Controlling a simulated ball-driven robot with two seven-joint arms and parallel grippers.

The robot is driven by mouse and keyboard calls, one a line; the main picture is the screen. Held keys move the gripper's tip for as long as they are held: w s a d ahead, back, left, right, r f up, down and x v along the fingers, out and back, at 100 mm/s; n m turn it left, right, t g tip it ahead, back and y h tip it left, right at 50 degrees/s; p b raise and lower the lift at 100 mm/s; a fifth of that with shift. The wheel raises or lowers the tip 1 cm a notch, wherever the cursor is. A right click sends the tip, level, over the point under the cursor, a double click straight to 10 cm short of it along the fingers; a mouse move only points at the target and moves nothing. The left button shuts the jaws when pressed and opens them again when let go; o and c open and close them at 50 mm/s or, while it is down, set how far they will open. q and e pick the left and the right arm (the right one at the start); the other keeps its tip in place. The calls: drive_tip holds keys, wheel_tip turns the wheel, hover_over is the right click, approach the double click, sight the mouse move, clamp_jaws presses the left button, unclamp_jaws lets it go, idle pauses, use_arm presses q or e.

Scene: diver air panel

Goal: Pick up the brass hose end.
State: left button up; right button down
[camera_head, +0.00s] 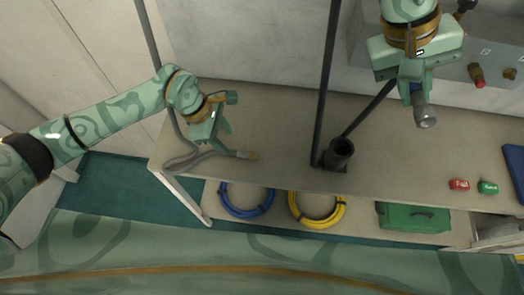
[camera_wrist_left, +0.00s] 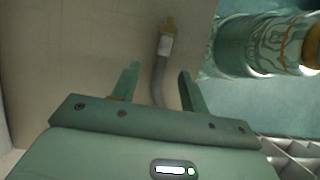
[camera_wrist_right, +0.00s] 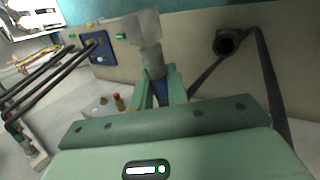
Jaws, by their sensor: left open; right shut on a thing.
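The brass hose end (camera_head: 252,155) lies on the bench top at the end of a grey hose (camera_head: 190,164). In the left wrist view the brass hose end (camera_wrist_left: 169,24) points away from me, with a pale sleeve behind it. My left gripper (camera_head: 222,134) is open and empty above the bench, just left of the hose end. In its wrist view the hose runs between and beyond the fingers (camera_wrist_left: 158,72), not gripped. My right gripper (camera_head: 418,88) is shut on a grey cylindrical thing, perhaps a torch (camera_head: 424,112), held in the air at the right.
A black cup-shaped holder (camera_head: 339,153) and dark poles stand mid-bench. Red (camera_head: 459,184) and green (camera_head: 487,187) small items sit at the right. Below are a blue coil (camera_head: 246,209), yellow coil (camera_head: 317,218) and green case (camera_head: 395,216). A grey valve panel (camera_head: 490,55) is at the back.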

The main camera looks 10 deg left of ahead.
sight(239, 152)
use_arm(q)
drive_tip(key=x, duration=0.6)
drive_tip(key=shift+s+d+r, duration=0.1)
drive_tip(key=shift+s+d, duration=0.15)
drive_tip(key=shift+d, duration=0.15)
clamp_jaws()
